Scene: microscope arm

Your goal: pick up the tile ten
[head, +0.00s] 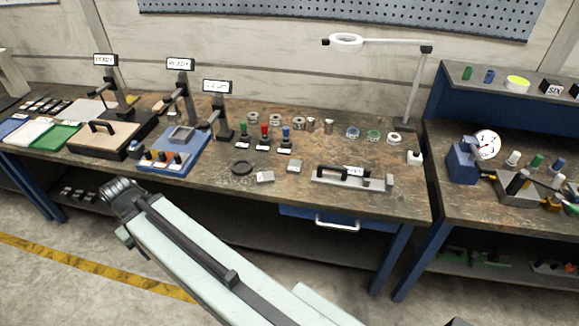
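I cannot make out a tile marked ten. Several small dark pieces (45,105) lie at the back left of the bench, too small to read. My gripper (118,188) is at the end of my pale arm, in front of the bench's left part and apart from these tiles. Its fingers are too small and dark to show whether they are open.
The long workbench (215,190) holds labelled stands, a blue tray (160,163), colored knobs and a ring lamp (347,42). A second blue bench (440,185) at right carries a gauge (487,145). Bare floor (60,285) lies in front.

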